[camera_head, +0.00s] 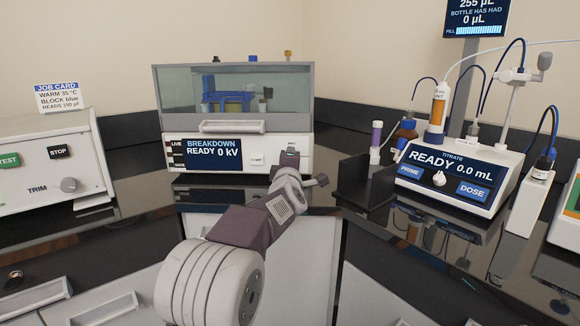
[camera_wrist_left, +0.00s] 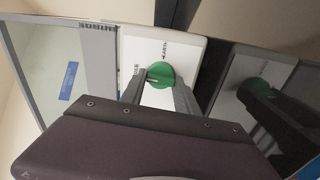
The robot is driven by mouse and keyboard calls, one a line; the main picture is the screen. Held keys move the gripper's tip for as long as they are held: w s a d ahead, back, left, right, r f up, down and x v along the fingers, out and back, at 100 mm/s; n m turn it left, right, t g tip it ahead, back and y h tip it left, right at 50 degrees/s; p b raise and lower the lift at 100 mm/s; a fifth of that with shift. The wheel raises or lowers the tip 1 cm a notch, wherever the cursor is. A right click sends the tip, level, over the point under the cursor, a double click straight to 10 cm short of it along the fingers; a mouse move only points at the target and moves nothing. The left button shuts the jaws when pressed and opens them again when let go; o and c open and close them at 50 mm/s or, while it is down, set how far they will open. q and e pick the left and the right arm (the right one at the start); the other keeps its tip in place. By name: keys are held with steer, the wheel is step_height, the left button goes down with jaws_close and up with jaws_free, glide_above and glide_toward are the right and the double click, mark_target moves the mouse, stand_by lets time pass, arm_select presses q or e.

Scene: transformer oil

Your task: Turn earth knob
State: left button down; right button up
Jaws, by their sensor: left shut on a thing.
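The green earth knob (camera_wrist_left: 160,73) is on the white front panel of the breakdown tester (camera_head: 215,151), at its right end. In the left wrist view it is round, with a pale mark toward its left side and a small printed label beside it. My left gripper (camera_head: 288,160) reaches the panel, and its two fingers (camera_wrist_left: 160,88) are shut on the knob from both sides. In the head view my gripper hides most of the knob. The tester's screen reads BREAKDOWN READY 0 kV. My right gripper is not in view.
A dark block-like holder (camera_head: 364,183) stands close to the right of my left gripper. A titrator (camera_head: 460,170) with bottles and tubes stands further right. A white console (camera_head: 45,165) with TEST and STOP buttons stands at the left. The tester has a glass-fronted chamber (camera_head: 285,95) above.

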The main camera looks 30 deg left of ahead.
arm_select(q)
steer(key=shift+n, duration=0.5)
steer(key=c, duration=0.9)
jaws_free()
steer(key=v, duration=0.8)
steer(key=shift+s+d+r, duration=0.1)
steer(key=shift+s+d, duration=0.2)
steer(key=shift+s, duration=0.25)
steer(key=shift+f, duration=0.2)
